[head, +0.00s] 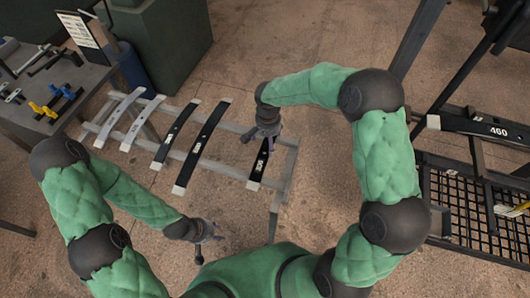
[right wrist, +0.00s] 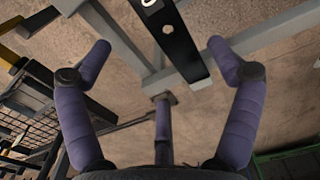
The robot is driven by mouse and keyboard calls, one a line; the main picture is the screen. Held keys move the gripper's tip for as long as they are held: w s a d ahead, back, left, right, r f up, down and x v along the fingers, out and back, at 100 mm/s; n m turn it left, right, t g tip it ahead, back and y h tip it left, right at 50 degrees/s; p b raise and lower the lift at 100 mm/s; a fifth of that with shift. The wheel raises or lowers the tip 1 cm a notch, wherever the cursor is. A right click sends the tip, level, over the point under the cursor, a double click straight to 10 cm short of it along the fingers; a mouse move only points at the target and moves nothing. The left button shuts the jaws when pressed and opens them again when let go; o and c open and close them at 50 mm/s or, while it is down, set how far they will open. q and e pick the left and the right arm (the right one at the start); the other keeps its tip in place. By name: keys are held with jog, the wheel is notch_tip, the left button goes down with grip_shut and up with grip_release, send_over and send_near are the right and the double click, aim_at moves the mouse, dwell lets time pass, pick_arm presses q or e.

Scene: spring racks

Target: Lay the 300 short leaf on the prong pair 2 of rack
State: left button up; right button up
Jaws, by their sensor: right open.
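A short black leaf (head: 258,171) with white ends lies across the right part of a grey metal stand; its white label is partly hidden and I cannot read it surely. My right gripper (head: 268,138) is over its far end. In the right wrist view the black leaf (right wrist: 176,42) reaches between the spread fingers of my right gripper (right wrist: 160,65), which is open and holds nothing. My left gripper (head: 212,232) hangs in front of the stand, away from the leaves; its jaw state is unclear. A black rack (head: 421,158) stands at the right, with a leaf marked 460 (head: 480,128) lying across it.
The grey stand (head: 232,127) also carries two longer black leaves (head: 202,145) (head: 176,133) and two grey leaves (head: 138,125) (head: 119,114). A workbench (head: 80,78) with tools and a sign is at the left. A dark green cabinet (head: 165,45) stands behind. Floor is clear between stand and rack.

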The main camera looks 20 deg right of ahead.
aim_at(267, 153)
notch_tip(267, 153, down, 3)
jog(key=shift+w+f, duration=0.1)
jog(key=shift+f, duration=0.05)
notch_tip(267, 153, down, 5)
jog(key=shift+a+f+b, duration=0.1)
jog(key=shift+a+b, duration=0.05)
jog(key=shift+b, duration=0.8)
jog(key=c, duration=1.7)
jog(key=shift+c, duration=0.4)
jog(key=shift+r, duration=0.2)
